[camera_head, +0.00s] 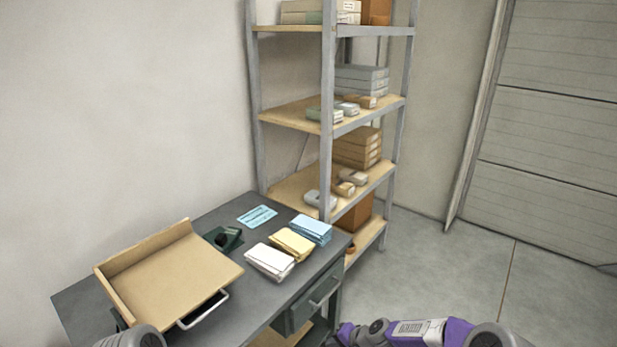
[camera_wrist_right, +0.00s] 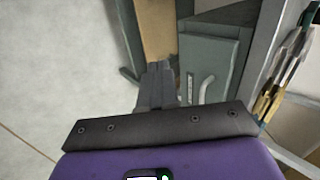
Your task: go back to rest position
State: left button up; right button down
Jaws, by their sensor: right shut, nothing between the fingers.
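My right arm reaches in along the bottom of the head view, grey and purple, low beside the front right of the desk (camera_head: 65,297). In the right wrist view my right gripper (camera_wrist_right: 160,72) has its fingers together with nothing between them. The desk's green-grey drawer front (camera_wrist_right: 213,65) with its pale handle shows just beyond the fingers; I see no clear contact. A rounded grey part of my left arm shows at the bottom left of the head view. My left gripper itself is out of view.
On the desk are a tilted wooden board (camera_head: 185,268), a dark green device (camera_head: 224,238), a blue card (camera_head: 257,216), and white (camera_head: 270,260), yellow (camera_head: 292,243) and blue (camera_head: 311,229) stacks. A loaded metal shelf (camera_head: 327,150) stands behind. Floor at right (camera_head: 460,280) is clear.

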jog(key=s+f+n+g, duration=0.1)
jog(key=s+f, duration=0.2)
jog(key=s, duration=0.6)
jog(key=s+d+f+n+g+h, duration=0.1)
jog(key=s+f, duration=0.3)
jog(key=s, duration=0.6)
jog(key=s+f+n+g+h, duration=0.1)
jog(key=s+f, duration=0.3)
jog(key=s, duration=0.6)
jog(key=shift+s+d+n+g+p, duration=0.2)
jog(key=shift+n+g+p, duration=0.25)
jog(key=shift+n+g, duration=0.3)
